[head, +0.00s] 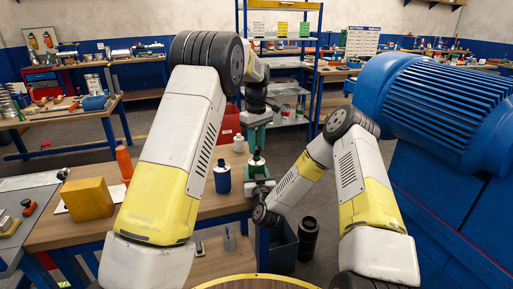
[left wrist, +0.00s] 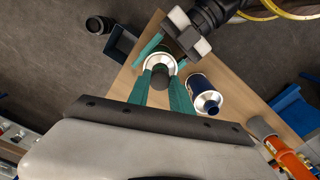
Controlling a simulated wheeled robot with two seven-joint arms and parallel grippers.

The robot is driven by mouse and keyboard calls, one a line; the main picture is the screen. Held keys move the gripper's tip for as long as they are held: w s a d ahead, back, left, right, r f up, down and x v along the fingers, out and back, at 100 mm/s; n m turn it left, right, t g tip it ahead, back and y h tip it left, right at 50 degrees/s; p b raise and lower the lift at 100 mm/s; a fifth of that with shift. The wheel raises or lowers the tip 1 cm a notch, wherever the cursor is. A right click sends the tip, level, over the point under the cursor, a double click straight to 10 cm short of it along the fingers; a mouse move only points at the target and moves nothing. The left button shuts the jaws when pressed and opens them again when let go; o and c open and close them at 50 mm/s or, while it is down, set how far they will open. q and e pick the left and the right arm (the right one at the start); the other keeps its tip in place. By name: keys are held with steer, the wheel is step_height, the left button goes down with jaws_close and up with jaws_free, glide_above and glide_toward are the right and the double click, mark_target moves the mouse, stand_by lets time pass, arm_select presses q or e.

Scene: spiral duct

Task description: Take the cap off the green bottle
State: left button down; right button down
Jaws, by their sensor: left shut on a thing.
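The green bottle (head: 256,168) stands near the right end of the wooden table, with a pale top. The left wrist view shows its pale round shoulder (left wrist: 161,60) from above. My left gripper (head: 256,152) comes down from above. Its teal fingers (left wrist: 162,76) are shut on a small dark cap (left wrist: 160,83) at the bottle's top; whether the cap is still seated cannot be told. My right gripper (head: 258,183) is low beside the bottle. In the left wrist view one teal finger of it (left wrist: 150,46) is beside the bottle; its grip is partly hidden.
A blue bottle (head: 222,178) stands close to the left of the green bottle. A white bottle (head: 238,144), an orange bottle (head: 124,163) and a yellow block (head: 87,199) are also on the table (head: 62,232). A dark bin (head: 283,245) and black cylinder (head: 308,236) stand on the floor.

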stand_by(0.3)
arm_select(q)
steer(key=shift+r, duration=2.05)
arm_select(e)
steer(key=shift+c, duration=2.2)
jaws_free()
steer(key=shift+s, duration=0.1)
